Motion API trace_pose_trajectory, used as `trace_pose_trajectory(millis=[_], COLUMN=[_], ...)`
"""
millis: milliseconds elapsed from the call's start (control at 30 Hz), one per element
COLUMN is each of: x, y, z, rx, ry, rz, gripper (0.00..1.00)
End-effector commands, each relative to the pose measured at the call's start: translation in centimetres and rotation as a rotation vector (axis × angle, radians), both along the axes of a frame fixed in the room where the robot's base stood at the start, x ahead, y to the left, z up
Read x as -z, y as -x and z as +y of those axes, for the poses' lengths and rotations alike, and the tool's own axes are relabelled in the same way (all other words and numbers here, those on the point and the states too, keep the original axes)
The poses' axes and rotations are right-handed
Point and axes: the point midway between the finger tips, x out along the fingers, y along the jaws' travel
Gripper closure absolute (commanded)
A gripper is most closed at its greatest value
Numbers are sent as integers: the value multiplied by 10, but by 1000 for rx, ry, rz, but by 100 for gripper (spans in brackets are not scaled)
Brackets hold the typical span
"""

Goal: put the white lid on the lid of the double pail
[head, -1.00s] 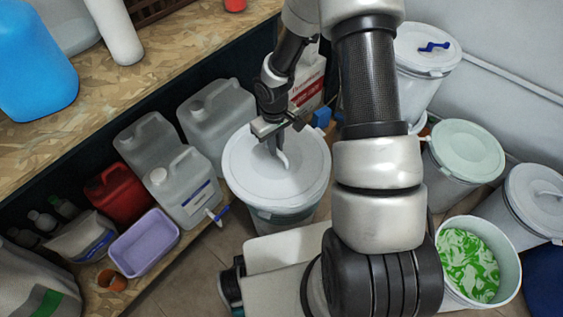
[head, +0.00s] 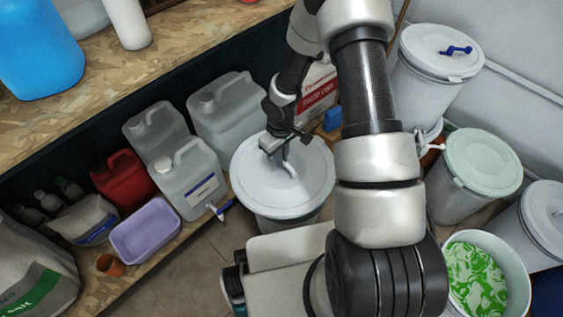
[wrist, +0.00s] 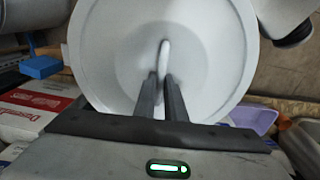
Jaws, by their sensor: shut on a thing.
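My gripper (head: 284,158) is shut on the upright handle of a round white lid (head: 262,188). In the wrist view both fingers (wrist: 161,82) pinch the handle, and the white lid (wrist: 115,50) fills the upper middle. In the head view the lid hangs over or rests on a grey-white pail (head: 288,225); I cannot tell whether they touch. The lid hides that pail's top. At the upper right stands a tall white pail (head: 425,98) whose lid (head: 425,48) carries a blue piece. I cannot tell which pail is the double one.
At right are a pail with a pale green lid (head: 482,160), another white-lidded pail (head: 535,215) and an open pail with green-and-white contents (head: 475,280). Clear jugs (head: 190,185), a red jug (head: 122,175) and a lilac tub (head: 147,230) stand left, below the wooden bench (head: 170,60).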

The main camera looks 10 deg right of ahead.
Motion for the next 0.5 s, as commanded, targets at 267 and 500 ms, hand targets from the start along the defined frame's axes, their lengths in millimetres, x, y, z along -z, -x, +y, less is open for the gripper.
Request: trace_pose_trajectory(millis=[267,500], x=[19,24], y=[0,0], z=[0,0], rx=[0,-1], ry=[-1,0], rz=[-1,0], gripper=[100,88])
